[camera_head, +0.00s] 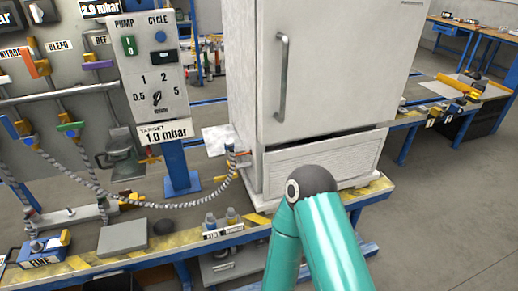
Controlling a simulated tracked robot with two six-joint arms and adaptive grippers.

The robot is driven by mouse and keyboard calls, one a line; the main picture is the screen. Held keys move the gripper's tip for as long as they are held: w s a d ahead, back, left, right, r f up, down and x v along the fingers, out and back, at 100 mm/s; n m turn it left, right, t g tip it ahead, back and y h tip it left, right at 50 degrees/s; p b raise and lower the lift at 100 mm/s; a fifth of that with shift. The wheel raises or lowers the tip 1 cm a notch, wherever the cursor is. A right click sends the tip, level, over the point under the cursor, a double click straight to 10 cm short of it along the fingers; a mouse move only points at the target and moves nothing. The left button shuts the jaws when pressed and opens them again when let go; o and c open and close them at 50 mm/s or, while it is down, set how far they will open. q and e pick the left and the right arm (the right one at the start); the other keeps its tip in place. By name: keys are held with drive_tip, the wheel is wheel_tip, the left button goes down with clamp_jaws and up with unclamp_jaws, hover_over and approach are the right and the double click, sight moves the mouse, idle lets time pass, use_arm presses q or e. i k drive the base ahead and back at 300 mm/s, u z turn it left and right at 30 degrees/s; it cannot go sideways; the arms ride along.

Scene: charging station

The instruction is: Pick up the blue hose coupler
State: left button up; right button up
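I cannot tell for certain which part is the blue hose coupler. One grey braided hose (110,196) runs from the panel at the left to a dark bluish end piece (230,153) beside the orange-handled valve at the white cabinet's lower left. A second braided hose goes down to a dark bluish end piece (35,246) at a blue block (40,256) on the bench at the lower left. A teal arm of mine rises from the bottom, right of centre. Neither of my grippers shows, so their state is hidden.
A white cabinet (330,80) with a long handle stands on the yellow-edged bench (185,240). A control box (152,70) with a 1.0 mbar sign (165,133) stands left of it. Small blue-topped and yellow-topped items (222,221) sit at the bench front. Open floor (450,210) lies right.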

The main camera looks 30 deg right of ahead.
sight(229, 144)
drive_tip(key=z, duration=0.15)
drive_tip(key=i, duration=1)
drive_tip(key=u, duration=0.1)
